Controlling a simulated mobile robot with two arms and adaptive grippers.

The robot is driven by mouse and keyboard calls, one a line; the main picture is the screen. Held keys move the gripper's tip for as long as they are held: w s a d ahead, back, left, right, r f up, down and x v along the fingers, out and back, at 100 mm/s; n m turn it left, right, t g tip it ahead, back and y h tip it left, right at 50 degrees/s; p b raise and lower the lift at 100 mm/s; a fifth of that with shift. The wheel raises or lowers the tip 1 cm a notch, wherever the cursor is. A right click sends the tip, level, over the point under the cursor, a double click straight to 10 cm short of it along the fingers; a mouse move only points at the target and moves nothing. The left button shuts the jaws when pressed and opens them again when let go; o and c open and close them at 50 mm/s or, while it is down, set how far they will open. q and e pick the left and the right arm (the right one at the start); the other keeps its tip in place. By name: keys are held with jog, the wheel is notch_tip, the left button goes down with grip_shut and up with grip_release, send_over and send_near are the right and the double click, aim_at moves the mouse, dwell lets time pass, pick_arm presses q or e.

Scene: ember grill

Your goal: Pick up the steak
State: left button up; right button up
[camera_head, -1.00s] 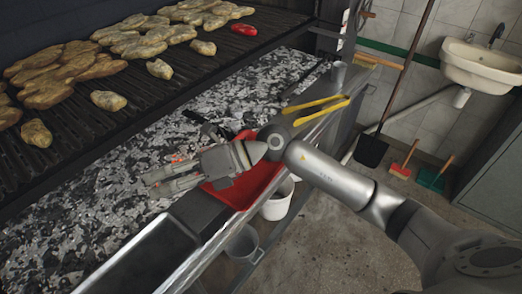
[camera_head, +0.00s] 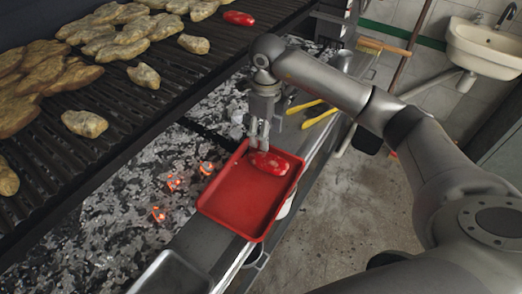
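A red, marbled steak (camera_head: 271,164) lies in the upper part of a red tray (camera_head: 228,205). My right gripper (camera_head: 260,142) points down at the left end of this steak, with its fingertips just over or against it; I cannot tell whether they touch. Its two fingers look apart, with nothing clearly held between them. Another red piece of meat (camera_head: 238,18) lies on the grill at the top of the view. My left gripper is not in view.
The grill grate (camera_head: 125,85) holds several browned pieces of meat on the left. Below it is a bed of ash with glowing coals (camera_head: 174,182). Yellow-handled tongs (camera_head: 318,115) lie right of the gripper. A metal pan (camera_head: 172,275) sits at the bottom.

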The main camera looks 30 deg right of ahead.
aim_at(268, 159)
jog(key=f, duration=0.1)
jog(key=s+f, duration=0.1)
jog(key=f+p, duration=0.1)
jog(key=f, duration=0.1)
jog(key=shift+s, duration=0.25)
jog(key=shift+w+f, duration=0.1)
jog(key=shift+f, duration=0.2)
notch_tip(268, 159, down, 4)
jog(key=shift+f+p, duration=0.25)
jog(key=shift+p, duration=0.8)
jog(key=shift+f, duration=0.25)
jog(key=shift+c, duration=0.5)
jog(key=c, duration=0.5)
jog(key=shift+c, duration=0.6)
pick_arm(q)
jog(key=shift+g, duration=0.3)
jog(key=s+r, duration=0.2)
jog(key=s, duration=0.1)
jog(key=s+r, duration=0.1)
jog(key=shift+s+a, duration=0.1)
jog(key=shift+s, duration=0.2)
